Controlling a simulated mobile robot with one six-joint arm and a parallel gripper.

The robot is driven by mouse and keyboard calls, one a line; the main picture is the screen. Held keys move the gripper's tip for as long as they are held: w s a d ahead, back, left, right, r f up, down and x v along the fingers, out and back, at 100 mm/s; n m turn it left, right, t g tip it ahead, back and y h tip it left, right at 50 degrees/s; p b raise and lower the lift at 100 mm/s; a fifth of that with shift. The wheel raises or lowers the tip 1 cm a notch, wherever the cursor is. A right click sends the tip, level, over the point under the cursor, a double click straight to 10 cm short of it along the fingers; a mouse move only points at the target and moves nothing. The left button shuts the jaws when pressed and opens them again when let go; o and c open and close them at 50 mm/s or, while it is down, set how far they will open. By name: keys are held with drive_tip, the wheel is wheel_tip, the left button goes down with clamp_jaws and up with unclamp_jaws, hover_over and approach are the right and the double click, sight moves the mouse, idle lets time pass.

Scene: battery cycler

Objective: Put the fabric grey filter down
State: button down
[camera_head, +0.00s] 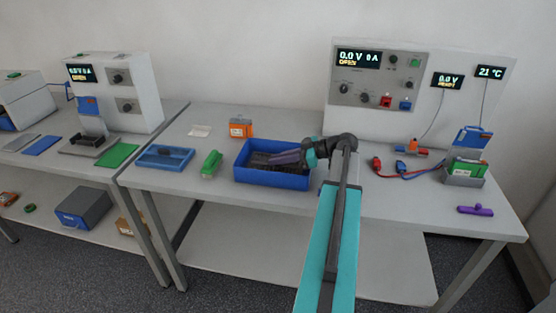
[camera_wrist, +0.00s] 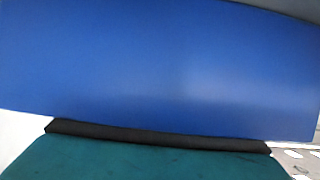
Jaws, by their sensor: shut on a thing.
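My gripper (camera_head: 284,157) is at the end of the teal arm, reaching left and low into the blue bin (camera_head: 272,179) on the middle table. It is shut on a dark grey piece (camera_head: 262,161), which I take to be the fabric grey filter. The piece is inside the bin's outline; whether it touches the bin floor cannot be told. In the wrist view a plain blue surface (camera_wrist: 160,70) fills most of the picture, and a teal part with a dark edge lies along the bottom. The fingertips and the filter cannot be made out there.
Left of the bin are a green object (camera_head: 211,163), a blue tray (camera_head: 165,158) and an orange box (camera_head: 240,128). The cycler panel (camera_head: 376,78) stands behind on the right. Red and blue leads (camera_head: 400,168), a green-fronted box (camera_head: 465,172) and a purple piece (camera_head: 475,210) lie right.

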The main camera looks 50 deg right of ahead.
drive_tip(key=c, duration=1.8)
unclamp_jaws()
drive_tip(key=shift+c, duration=0.2)
drive_tip(key=shift+r, duration=0.1)
drive_tip(key=b+v, duration=0.2)
drive_tip(key=v, duration=0.9)
drive_tip(key=shift+b, duration=0.3)
drive_tip(key=shift+s+d+r, duration=0.15)
drive_tip(key=shift+s+d, duration=0.1)
drive_tip(key=shift+s, duration=0.15)
